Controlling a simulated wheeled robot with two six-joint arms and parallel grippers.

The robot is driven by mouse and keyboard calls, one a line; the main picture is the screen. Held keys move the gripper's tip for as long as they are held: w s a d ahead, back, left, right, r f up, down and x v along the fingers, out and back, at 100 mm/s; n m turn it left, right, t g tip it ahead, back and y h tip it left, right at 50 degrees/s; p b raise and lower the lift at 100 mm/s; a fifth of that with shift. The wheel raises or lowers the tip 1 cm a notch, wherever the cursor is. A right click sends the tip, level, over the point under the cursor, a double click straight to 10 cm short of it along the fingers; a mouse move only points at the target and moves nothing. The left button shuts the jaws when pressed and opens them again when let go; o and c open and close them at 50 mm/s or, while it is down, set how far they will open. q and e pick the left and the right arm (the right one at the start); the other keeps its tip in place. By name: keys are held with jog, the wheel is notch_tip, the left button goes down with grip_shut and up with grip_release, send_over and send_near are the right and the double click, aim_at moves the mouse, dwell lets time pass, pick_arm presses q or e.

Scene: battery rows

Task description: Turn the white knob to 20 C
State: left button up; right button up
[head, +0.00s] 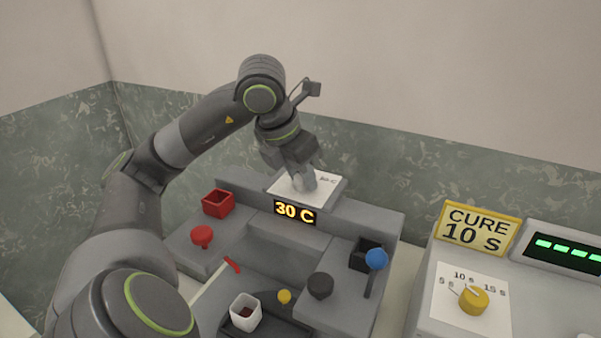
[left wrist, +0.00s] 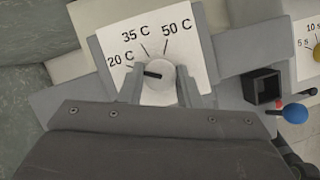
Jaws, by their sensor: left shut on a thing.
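The white knob (left wrist: 160,84) sits on a white dial plate (left wrist: 200,62) marked 20 C, 35 C and 50 C. My left gripper (left wrist: 160,90) is shut on the knob, one finger on each side. The knob's dark pointer is turned toward the left, between the 20 C and 35 C marks and nearer 20 C. In the head view the left gripper (head: 304,180) reaches down onto the dial plate and mostly hides the knob. A display (head: 294,212) below it reads 30 C.
A red box (head: 218,203), red button (head: 202,236), white cup (head: 245,312), black knob (head: 320,286) and blue-balled lever (head: 376,259) sit on the grey station. At right, a yellow knob (head: 473,300) stands below a CURE 10 S sign (head: 477,229).

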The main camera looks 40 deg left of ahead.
pick_arm(q)
jog(key=o, duration=1)
jog(key=shift+c, duration=0.2)
jog(key=p+v, duration=0.3)
jog(key=v, duration=1.4)
jog(key=shift+r, duration=0.15)
jog(key=shift+s, duration=0.1)
